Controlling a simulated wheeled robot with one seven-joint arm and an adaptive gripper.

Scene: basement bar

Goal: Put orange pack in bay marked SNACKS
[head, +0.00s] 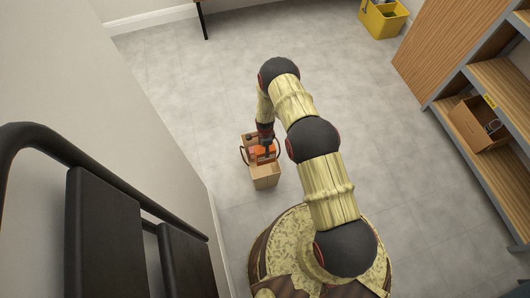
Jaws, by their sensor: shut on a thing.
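The orange pack (257,152) shows in the head view at the end of my arm, left of centre. My gripper (265,154) points down and is shut on it; the fingers partly hide it. The pack is at the top of a small tan box or bag (265,181) on the floor. I cannot tell whether it is inside or just above it. No bay marking reading SNACKS is legible. A wooden shelf unit (500,78) with bays stands at the right.
An open cardboard box (470,124) with a small yellow tag (489,101) sits on the shelf unit. A yellow bin (381,22) stands at the back right. Black chairs or a rail (102,235) fill the lower left. The grey tiled floor (385,120) between is clear.

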